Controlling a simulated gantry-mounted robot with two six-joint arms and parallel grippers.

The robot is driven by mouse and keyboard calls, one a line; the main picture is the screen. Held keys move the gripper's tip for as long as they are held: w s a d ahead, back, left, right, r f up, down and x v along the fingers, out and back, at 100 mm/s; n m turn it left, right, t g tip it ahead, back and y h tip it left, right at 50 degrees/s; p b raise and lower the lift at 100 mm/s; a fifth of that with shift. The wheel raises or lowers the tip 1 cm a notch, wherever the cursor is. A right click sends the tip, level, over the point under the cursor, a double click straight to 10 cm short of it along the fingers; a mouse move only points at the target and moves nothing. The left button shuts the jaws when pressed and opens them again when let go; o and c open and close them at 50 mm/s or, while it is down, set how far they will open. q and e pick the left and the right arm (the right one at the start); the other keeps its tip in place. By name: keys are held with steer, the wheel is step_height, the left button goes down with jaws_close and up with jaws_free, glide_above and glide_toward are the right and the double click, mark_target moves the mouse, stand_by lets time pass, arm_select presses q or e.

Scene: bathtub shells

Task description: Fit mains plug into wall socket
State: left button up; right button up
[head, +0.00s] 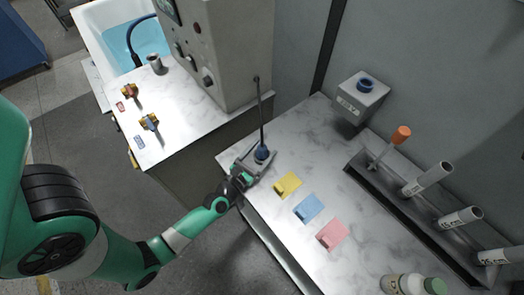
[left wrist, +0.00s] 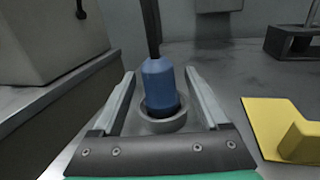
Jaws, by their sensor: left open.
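The mains plug (head: 261,152) is blue with a dark cable rising from its top. It stands upright in a round grey holder (left wrist: 164,123) near the left edge of the marble counter. My left gripper (head: 256,159) is open, with one finger on each side of the plug. The left wrist view shows the plug (left wrist: 160,82) between the fingers, with gaps on both sides. The wall socket (head: 363,97) is a grey box with a blue round inlet on top, at the wall behind the counter. My right gripper is not in view.
Yellow (head: 287,184), blue (head: 308,208) and pink (head: 332,234) blocks lie right of the plug. A dark rack (head: 408,207) with tubes and an orange-handled tool stands along the wall. A grey control cabinet (head: 222,55) stands at the back left. Counter between plug and socket is clear.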

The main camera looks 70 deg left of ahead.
mark_target(261, 145)
arm_select(q)
steer(key=shift+c, duration=0.3)
jaws_close()
step_height(261, 145, up, 4)
steer(key=p, duration=0.4)
steer(key=shift+r, duration=0.15)
steer(key=s+d+r+p, duration=0.8)
steer(key=d, duration=0.3)
steer(key=shift+s+r+p, duration=0.25)
steer(key=shift+r+p, duration=0.05)
